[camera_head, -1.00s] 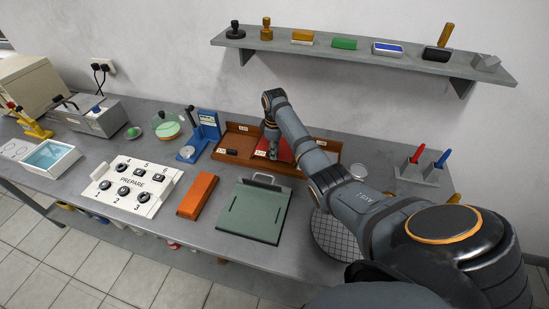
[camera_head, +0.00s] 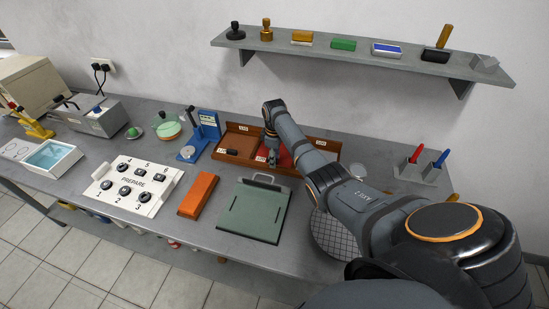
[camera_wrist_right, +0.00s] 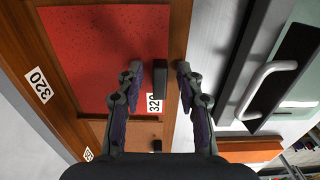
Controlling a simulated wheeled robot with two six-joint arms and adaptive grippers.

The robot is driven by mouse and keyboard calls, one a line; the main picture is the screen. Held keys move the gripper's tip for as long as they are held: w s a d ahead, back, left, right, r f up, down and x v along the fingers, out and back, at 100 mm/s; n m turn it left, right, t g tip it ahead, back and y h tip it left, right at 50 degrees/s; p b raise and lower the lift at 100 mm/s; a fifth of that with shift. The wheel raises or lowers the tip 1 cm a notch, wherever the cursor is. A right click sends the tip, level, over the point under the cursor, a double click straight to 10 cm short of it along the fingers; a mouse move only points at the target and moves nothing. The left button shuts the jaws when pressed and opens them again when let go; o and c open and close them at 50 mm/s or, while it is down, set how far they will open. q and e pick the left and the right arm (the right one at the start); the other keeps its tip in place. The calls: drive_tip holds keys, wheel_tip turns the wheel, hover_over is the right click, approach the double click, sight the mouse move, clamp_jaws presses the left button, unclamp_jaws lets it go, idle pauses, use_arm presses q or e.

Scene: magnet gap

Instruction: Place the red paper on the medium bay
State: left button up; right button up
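The red paper (camera_wrist_right: 105,55) lies flat in a bay of the brown wooden tray (camera_wrist_right: 178,30), with a "320" label beside it. It also shows in the head view (camera_head: 285,160), partly hidden by my right arm. My right gripper (camera_wrist_right: 159,68) is open above the tray's front edge, by the edge of the paper. A small black block (camera_wrist_right: 160,80) stands between its fingers, apparently touching neither. In the head view, my right gripper (camera_head: 272,162) is small at the front of the middle bay. My left gripper is not in view.
The tray's left bay (camera_head: 243,142) holds another black piece (camera_head: 232,152). A green board with a handle (camera_head: 253,212) and an orange block (camera_head: 198,194) lie in front. A blue stand (camera_head: 208,128) is left of the tray. A shelf (camera_head: 370,54) hangs above.

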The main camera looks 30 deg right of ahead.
drive_tip(key=shift+r, duration=0.2)
wheel_tip(320, 180, up, 12)
drive_tip(key=b, duration=0.2)
drive_tip(key=shift+f, duration=0.1)
idle(0.3)
